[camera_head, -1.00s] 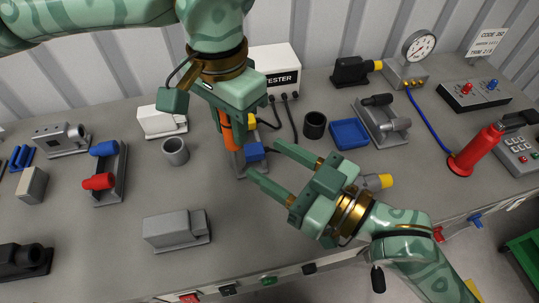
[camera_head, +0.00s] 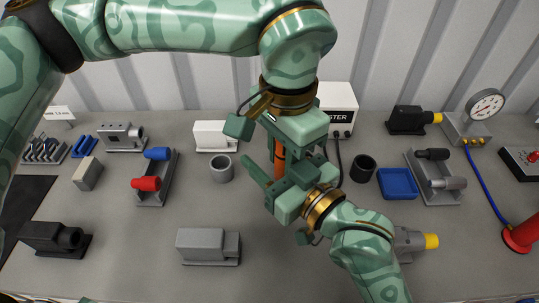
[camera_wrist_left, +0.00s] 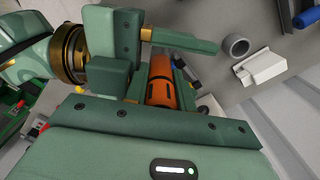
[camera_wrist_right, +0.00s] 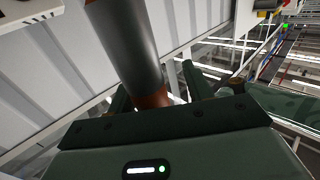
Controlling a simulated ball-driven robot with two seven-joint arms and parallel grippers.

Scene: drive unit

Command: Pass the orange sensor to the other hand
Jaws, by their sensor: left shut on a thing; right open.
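The orange sensor (camera_head: 279,168) is a cylinder with a dark grey section. My left gripper (camera_head: 278,150), on the arm from the left, is shut on it and holds it above the bench. The sensor also shows in the left wrist view (camera_wrist_left: 161,88), and its dark part rises large in the right wrist view (camera_wrist_right: 128,45). My right gripper (camera_head: 263,143) is open close to the sensor, and its jaws appear to lie on either side of it. In the left wrist view, one right finger (camera_wrist_left: 183,41) passes beside the sensor. The grippers partly hide the sensor in the head view.
On the bench stand a grey cup (camera_head: 221,170), a black cup (camera_head: 363,168), a blue tray (camera_head: 398,184), a white tester box (camera_head: 338,98) and a grey block (camera_head: 207,246). A fixture with red and blue parts (camera_head: 155,190) is at left.

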